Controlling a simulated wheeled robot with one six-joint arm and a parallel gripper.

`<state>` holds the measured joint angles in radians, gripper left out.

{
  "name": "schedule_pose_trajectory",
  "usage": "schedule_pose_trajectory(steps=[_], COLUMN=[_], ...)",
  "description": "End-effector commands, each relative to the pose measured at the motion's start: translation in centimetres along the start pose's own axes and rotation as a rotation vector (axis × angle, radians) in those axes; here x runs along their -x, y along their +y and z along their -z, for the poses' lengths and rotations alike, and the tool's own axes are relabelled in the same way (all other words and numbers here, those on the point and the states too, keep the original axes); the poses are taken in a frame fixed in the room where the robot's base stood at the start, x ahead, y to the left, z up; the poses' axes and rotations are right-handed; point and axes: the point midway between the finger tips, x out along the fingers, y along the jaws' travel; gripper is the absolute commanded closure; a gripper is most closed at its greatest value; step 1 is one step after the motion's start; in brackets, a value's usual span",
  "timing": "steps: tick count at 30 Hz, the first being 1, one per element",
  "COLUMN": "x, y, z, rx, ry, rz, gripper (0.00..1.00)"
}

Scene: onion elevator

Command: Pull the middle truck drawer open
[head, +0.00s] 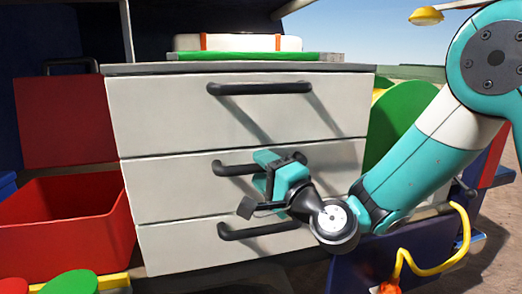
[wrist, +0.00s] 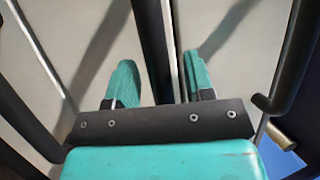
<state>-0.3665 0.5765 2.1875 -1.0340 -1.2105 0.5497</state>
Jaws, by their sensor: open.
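The middle drawer (head: 180,180) is in a white three-drawer unit, and its front looks flush with the drawers above and below. Its black bar handle (head: 232,168) is partly hidden by my gripper (head: 265,172) at the handle's right part. In the wrist view, my gripper (wrist: 160,65) is open, with one teal finger on each side of a dark handle bar (wrist: 151,45). The fingers look apart from the bar, with gaps on both sides. How deep the bar sits between them is hard to tell.
The top drawer's handle (head: 260,88) and the bottom drawer's handle (head: 265,230) stick out above and below my gripper. A red bin (head: 60,235) stands left of the unit. A yellow hose (head: 440,265) hangs at lower right. A white case (head: 235,43) lies on top.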

Motion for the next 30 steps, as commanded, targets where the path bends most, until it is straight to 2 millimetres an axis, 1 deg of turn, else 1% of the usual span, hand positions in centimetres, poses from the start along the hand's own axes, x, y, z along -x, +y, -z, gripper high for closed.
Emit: schedule_pose_trajectory(steps=[1,4,13,19,20,26,30], x=[-0.4,-0.7,-0.8,-0.8,-0.8,-0.8,-1.2], y=[-0.3,-0.1,0.1,0.1,0.1,0.1,0.0], z=[0.0,0.0,0.0,0.0,0.0,-0.2,-1.1], rx=[0.000,0.000,0.000,0.000,0.000,0.000,-0.003], ry=[-0.001,0.000,0.000,0.000,0.000,-0.003,-0.021], rz=[-0.001,-0.001,0.000,0.000,0.000,0.000,0.001], gripper=[0.52,0.52,0.52,0.98,1.00,1.00,1.00])
